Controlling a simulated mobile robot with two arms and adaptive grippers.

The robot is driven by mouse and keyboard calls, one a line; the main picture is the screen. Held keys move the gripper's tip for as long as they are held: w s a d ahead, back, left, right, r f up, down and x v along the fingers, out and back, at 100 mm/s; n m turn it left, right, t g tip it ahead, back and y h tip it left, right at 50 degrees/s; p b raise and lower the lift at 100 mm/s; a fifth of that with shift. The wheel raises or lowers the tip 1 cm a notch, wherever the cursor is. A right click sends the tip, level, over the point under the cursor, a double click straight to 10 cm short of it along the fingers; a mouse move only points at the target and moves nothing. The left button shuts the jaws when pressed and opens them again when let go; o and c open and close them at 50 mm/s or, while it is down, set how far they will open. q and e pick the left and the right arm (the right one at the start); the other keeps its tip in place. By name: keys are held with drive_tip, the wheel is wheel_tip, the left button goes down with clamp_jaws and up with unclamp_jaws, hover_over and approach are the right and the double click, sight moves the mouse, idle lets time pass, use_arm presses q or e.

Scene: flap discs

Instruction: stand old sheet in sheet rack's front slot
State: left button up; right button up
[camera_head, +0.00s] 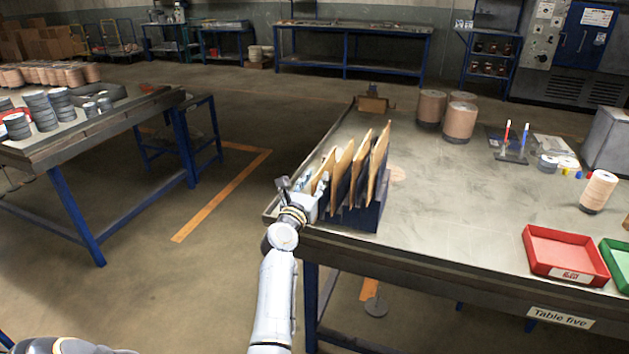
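The dark blue sheet rack (368,219) stands at the left end of the table, near its front edge. Several tan sheets with dark faces stand upright and slightly tilted in it, side by side. The leftmost sheet (326,163) is nearest my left gripper (321,184). I cannot tell which sheet is the old one. My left gripper is at the rack's left side, over the table's left edge, with its fingers up against the leftmost sheet. Its fingertips are small and partly hidden, so its grip does not show. My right gripper is out of view.
On the table (455,220), brown rolls (460,121) stand behind the rack. A red tray (564,254) and a green tray (617,262) lie at right. A pen stand (511,156) is farther back. The table's middle is clear. Another table (100,135) stands at left.

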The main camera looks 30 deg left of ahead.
use_arm(q)
drive_tip(key=shift+s+f, duration=0.1)
drive_tip(key=shift+s, duration=0.05)
drive_tip(key=v, duration=0.7)
drive_tip(key=s+d+f+m+g+h, duration=0.3)
drive_tip(key=s+d+f+m, duration=0.3)
drive_tip(key=m, duration=0.5)
drive_tip(key=s+d+f+m+g+h, duration=0.35)
drive_tip(key=d+f+m, duration=0.25)
drive_tip(key=d+m, duration=0.4)
drive_tip(key=s+d+f+m+g+y, duration=0.15)
drive_tip(key=s+f+m+g, duration=0.25)
drive_tip(key=s+m, duration=0.7)
drive_tip(key=s+d+f+m+g, duration=0.35)
drive_tip(key=s+m, duration=0.45)
drive_tip(key=s, duration=0.5)
drive_tip(key=s+f+m+g, duration=0.1)
drive_tip(key=s+f+g, duration=0.15)
drive_tip(key=f, duration=2.55)
drive_tip(key=s+a+f, duration=0.1)
drive_tip(key=s+f, duration=0.6)
drive_tip(key=s, duration=0.1)
drive_tip(key=s+a+f+g, duration=0.1)
drive_tip(key=s+a+f, duration=0.1)
drive_tip(key=s+f, duration=0.5)
drive_tip(key=shift+s+a+f, duration=0.35)
drive_tip(key=shift+s, duration=0.5)
drive_tip(key=shift+c, duration=0.2)
